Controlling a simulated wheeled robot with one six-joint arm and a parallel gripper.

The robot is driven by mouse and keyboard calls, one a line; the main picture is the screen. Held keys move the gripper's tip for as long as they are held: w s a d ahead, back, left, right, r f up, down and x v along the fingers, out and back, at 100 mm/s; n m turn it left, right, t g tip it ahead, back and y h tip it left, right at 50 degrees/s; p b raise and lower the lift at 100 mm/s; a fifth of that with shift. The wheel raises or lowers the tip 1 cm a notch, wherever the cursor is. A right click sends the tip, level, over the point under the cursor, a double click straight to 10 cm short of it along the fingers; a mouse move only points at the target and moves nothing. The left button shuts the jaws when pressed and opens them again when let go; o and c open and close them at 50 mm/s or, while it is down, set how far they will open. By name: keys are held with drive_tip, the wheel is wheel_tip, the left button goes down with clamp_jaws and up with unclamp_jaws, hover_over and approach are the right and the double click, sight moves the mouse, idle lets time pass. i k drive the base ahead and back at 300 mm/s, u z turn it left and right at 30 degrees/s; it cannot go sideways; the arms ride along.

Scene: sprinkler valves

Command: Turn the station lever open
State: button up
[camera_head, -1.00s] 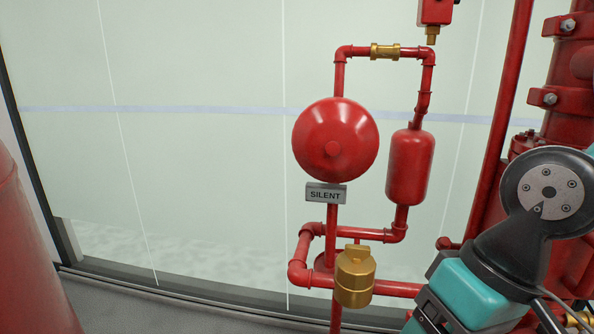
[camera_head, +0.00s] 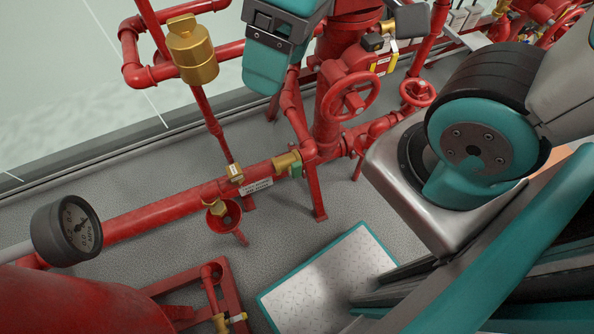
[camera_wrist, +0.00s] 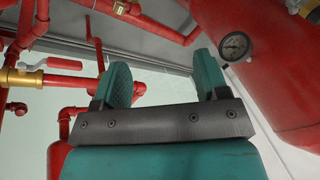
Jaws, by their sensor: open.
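In the wrist view a red lever handle (camera_wrist: 65,63) lies roughly level on a brass valve (camera_wrist: 22,80) in red pipework, left of my gripper. I cannot tell whether it is the station lever. My gripper (camera_wrist: 163,76) is open, its two teal fingers apart with nothing between them. In the head view a brass valve (camera_head: 287,162) with a small green handle (camera_head: 297,171) sits on the low red pipe. A lever-like part with a yellow tag (camera_head: 383,64) shows by the upright red valve body. My teal wrist is in front of the pipework; my fingertips are not clear there.
Red handwheels (camera_head: 351,98) and (camera_head: 417,93) stick out from the pipes. A pressure gauge (camera_head: 67,230) is at left; another gauge (camera_wrist: 235,46) is on a red vessel beside my right finger. Grey floor (camera_head: 150,250) is partly open.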

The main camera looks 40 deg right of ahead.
sight(296, 167)
drive_tip(key=u, duration=0.5)
drive_tip(key=k, duration=1.15)
drive_tip(key=z, duration=0.45)
drive_tip(key=i, duration=0.7)
drive_tip(key=z, duration=0.35)
